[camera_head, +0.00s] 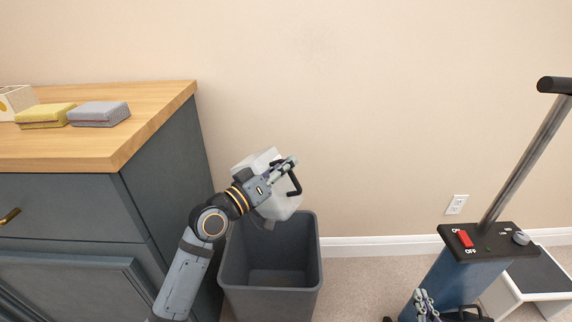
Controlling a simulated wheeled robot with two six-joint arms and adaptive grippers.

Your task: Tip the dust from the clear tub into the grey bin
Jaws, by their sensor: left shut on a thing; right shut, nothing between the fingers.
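The clear tub (284,206), a whitish see-through container with a black handle, is held tilted above the back left of the grey bin (234,274). My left gripper (286,166) is shut on the tub by its handle, and my arm hides part of the tub. A small grey patch shows at the tub's lower edge; I cannot tell whether it is dust. The bin stands open on the floor, and the part of its inside that I see looks empty. My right gripper (425,304) is shut and empty at the bottom edge, in front of the blue machine.
A blue machine (452,278) with an upright pole and a white-framed step (535,278) stand right. Carpet is clear between bin and machine.

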